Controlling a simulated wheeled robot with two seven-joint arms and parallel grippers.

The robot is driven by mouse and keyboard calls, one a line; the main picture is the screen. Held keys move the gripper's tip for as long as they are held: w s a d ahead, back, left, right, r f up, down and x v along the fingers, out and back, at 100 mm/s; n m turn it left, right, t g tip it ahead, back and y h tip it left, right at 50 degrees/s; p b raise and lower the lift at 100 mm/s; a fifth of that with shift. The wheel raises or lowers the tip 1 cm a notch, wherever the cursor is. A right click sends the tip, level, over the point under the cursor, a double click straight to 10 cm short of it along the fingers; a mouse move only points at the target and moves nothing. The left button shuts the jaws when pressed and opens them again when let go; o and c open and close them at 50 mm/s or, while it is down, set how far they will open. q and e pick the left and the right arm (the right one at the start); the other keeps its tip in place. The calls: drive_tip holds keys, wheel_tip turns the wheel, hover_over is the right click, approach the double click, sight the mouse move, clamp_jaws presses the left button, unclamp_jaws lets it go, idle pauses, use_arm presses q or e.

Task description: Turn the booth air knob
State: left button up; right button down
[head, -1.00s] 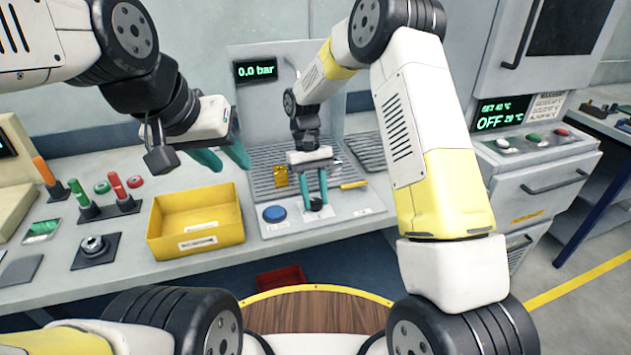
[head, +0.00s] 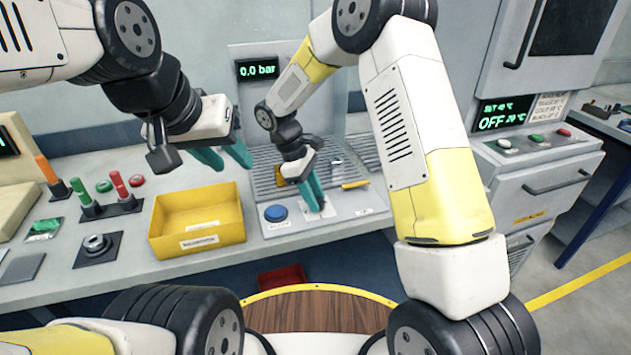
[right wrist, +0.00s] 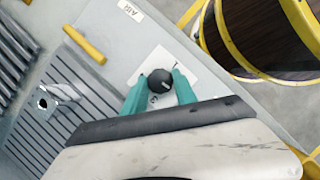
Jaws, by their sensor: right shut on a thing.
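The booth air knob is a small round black knob (right wrist: 159,81) with a light pointer mark, on a white label plate in the right wrist view. My right gripper (right wrist: 160,88) is shut on it, with one teal finger on each side. In the head view my right gripper (head: 315,205) points down at the front panel of the booth and is tilted; its fingers hide most of the knob there. My left gripper (head: 222,158) hangs in the air above the yellow bin, its teal fingers apart and empty.
A blue button (head: 275,213) sits left of the knob, and a yellow handle (head: 355,185) lies to its right. The display (head: 257,69) reads 0.0 bar. A yellow bin (head: 197,245) stands on the bench to the left. A cabinet (head: 540,170) stands at right.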

drive_tip(key=shift+n+t, duration=0.4)
drive_tip(key=shift+n, duration=0.5)
drive_tip(key=c, duration=1)
unclamp_jaws()
drive_tip(key=v, duration=0.7)
drive_tip(key=shift+a+r, duration=0.25)
drive_tip(key=shift+r, duration=0.05)
